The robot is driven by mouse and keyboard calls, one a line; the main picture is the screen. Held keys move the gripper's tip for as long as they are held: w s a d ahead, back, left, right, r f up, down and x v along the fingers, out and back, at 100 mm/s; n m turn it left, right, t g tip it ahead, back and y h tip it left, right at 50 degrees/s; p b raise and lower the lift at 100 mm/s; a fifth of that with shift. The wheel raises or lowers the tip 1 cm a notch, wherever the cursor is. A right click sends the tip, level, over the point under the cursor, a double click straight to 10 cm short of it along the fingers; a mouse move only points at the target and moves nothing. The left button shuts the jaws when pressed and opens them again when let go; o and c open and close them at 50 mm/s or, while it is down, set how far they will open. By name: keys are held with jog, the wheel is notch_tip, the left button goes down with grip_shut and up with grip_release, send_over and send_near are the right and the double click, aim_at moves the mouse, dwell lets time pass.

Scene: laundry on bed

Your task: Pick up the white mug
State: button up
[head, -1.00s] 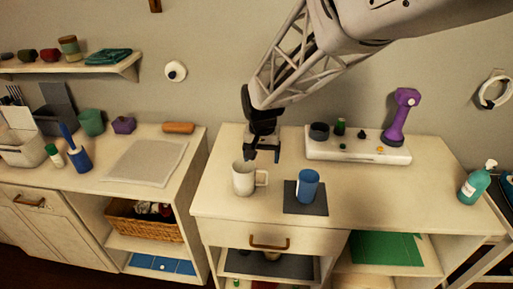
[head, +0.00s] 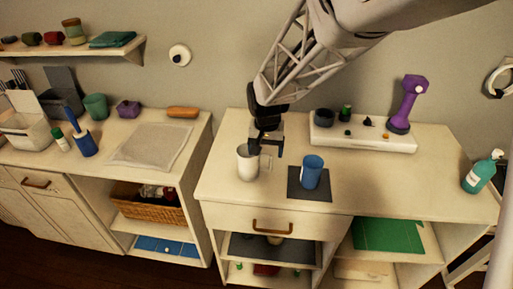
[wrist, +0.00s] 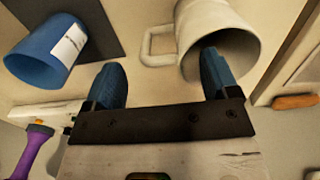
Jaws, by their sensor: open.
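The white mug (head: 247,166) stands upright near the front left of the right-hand cabinet top, its handle to the right. It also shows at the top of the wrist view (wrist: 197,24), its handle towards the blue cup. My gripper (head: 267,150) is open and empty, pointing down just above and behind the mug. In the wrist view, my gripper's fingers (wrist: 162,72) straddle the handle side. One finger overlaps the mug's mouth; the other is outside, beyond the handle. I cannot tell whether the first finger is inside the mug or touches it.
A blue cup (head: 312,172) stands on a dark mat (head: 296,190) right of the mug. Behind is a white tray (head: 365,137) with small items and a purple device (head: 407,100). A teal bottle (head: 478,175) stands at the right edge. Clear top lies between cup and bottle.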

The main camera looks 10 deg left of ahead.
aim_at(265, 156)
jog(key=shift+w+f, duration=0.1)
jog(key=shift+f, duration=1.9)
jog(key=shift+c, duration=0.5)
jog(key=c, duration=1.1)
jog(key=shift+r, duration=0.4)
jog(key=shift+r, duration=1.45)
jog(key=shift+s+d+r, duration=0.2)
jog(key=shift+s+d, duration=0.75)
jog(key=shift+s, duration=1.5)
jog(key=shift+s+d+r, duration=0.25)
jog(key=shift+s+d, duration=0.75)
jog(key=shift+s, duration=1.45)
jog(key=shift+s+d+r, duration=0.2)
jog(key=shift+s+d, duration=0.75)
jog(key=shift+s, duration=1.5)
